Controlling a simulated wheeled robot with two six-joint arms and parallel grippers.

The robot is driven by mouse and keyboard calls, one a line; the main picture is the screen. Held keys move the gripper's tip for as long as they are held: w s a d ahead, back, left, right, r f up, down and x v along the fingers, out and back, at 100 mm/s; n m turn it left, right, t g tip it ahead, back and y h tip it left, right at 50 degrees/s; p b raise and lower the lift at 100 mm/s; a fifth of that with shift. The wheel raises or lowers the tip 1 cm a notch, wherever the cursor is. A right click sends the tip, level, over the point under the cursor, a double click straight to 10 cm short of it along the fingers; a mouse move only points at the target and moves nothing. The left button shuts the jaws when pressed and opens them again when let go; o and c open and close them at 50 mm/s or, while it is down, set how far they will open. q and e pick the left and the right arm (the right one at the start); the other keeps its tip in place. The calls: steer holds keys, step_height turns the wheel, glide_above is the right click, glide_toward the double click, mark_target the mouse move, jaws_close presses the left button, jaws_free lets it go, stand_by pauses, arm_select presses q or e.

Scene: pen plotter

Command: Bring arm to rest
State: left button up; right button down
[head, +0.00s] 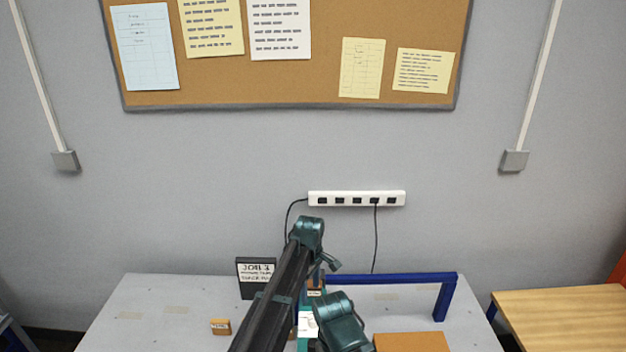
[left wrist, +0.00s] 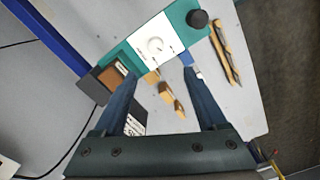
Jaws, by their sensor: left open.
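My left gripper (left wrist: 160,74) is open in the left wrist view, with two dark blue fingers spread apart and nothing between them. It hangs over the grey table, with a teal control box (left wrist: 184,21) with a white dial panel and black knob beyond the fingertips. In the head view my dark left arm rises from the bottom middle over the table, and its fingertips cannot be made out. A blue gantry bar (head: 390,279) stands on the table (head: 150,305) right of the arm. My right gripper is not in view.
A dark JOB 3 sign (head: 256,276) stands left of the arm, and a small orange block (head: 220,327) lies nearer. A brown board (head: 412,342) is at the front right. A white power strip (head: 357,198) is on the wall. The table's left part is mostly clear.

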arm_select(q)
steer(key=s+a+m, duration=1.2)
steer(key=s+a, duration=0.4)
steer(key=s, duration=0.4)
steer(key=s+d+f+m+b, duration=0.2)
steer(key=d+f+b, duration=0.3)
steer(key=f+b, duration=0.4)
steer(key=s+d+f+m+y+b, duration=0.1)
steer(key=s+d+f+b, duration=0.3)
steer(key=f+b, duration=0.6)
steer(key=shift+d+m, duration=0.5)
steer(key=shift+d, duration=0.35)
steer(key=shift+s, duration=0.1)
